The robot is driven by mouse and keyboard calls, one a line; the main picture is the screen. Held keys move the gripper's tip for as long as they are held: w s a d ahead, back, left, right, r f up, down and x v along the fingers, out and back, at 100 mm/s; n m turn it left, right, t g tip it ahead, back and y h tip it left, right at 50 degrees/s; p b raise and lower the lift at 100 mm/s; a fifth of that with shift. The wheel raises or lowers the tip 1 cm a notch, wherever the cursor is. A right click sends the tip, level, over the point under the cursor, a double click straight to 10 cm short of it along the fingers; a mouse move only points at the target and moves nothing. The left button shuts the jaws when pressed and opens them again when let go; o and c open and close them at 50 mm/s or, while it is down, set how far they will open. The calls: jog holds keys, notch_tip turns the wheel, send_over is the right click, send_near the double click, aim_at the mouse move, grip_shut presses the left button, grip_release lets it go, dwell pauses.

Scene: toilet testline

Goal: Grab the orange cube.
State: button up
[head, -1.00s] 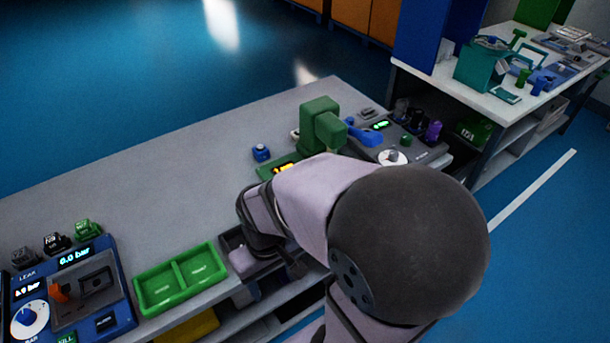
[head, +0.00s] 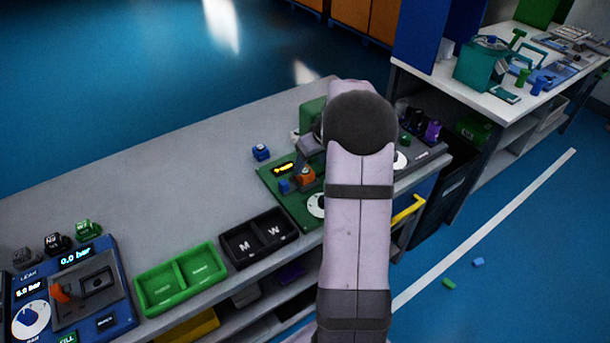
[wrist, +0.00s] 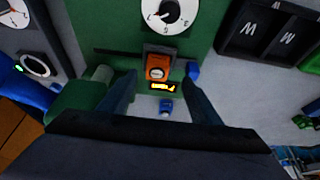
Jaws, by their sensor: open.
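The fingers appear above the panel; I cannot tell the height, and no contact shows. In the head view my arm hides most of the gripper.
A blue cube (head: 261,152) lies on the bench behind the panel. A blue part (wrist: 193,70) is close to the right finger. A green block-shaped fixture (head: 312,115) stands beside my arm. A black two-part tray (head: 228,262) and a green tray (head: 137,284) lie left.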

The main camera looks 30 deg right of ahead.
aim_at(306, 171)
jog(key=shift+w+d+p+x, duration=0.15)
jog(key=shift+p+x, duration=0.7)
jog(key=shift+x, duration=1)
jog(key=shift+w+d+p+x, duration=0.1)
jog(key=shift+p+x, duration=0.7)
jog(key=shift+x, duration=1.05)
jog(key=shift+r, duration=0.15)
jog(key=c, duration=1.2)
